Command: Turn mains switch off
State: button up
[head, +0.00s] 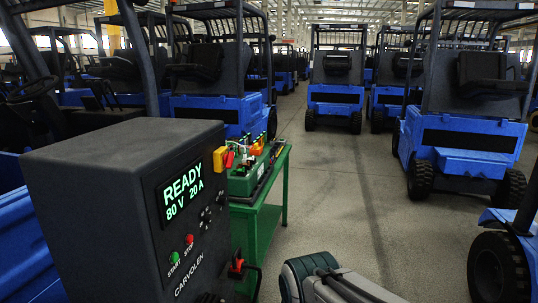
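The mains switch appears to be a yellow plate with a red handle (222,158), mounted on the upper right edge of the front of a dark grey charger box (110,152). The handle's exact position is too small to read. The charger's lit display (181,192) reads READY, 80 V, 20 A. Below it are a green START button (174,257) and a red STOP button (189,239). Part of my arm shows at the bottom centre, well below and right of the switch. My gripper's fingers are not in view.
A green table (285,160) behind the charger holds a green case (242,183) and other small items. A red connector (237,266) sits low on the charger's front. Blue forklifts (336,97) stand around. The grey floor (330,190) in the middle is clear.

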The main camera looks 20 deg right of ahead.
aim_at(228, 160)
jog(key=z, duration=0.35)
jog(key=i, duration=1.3)
jog(key=u, duration=0.6)
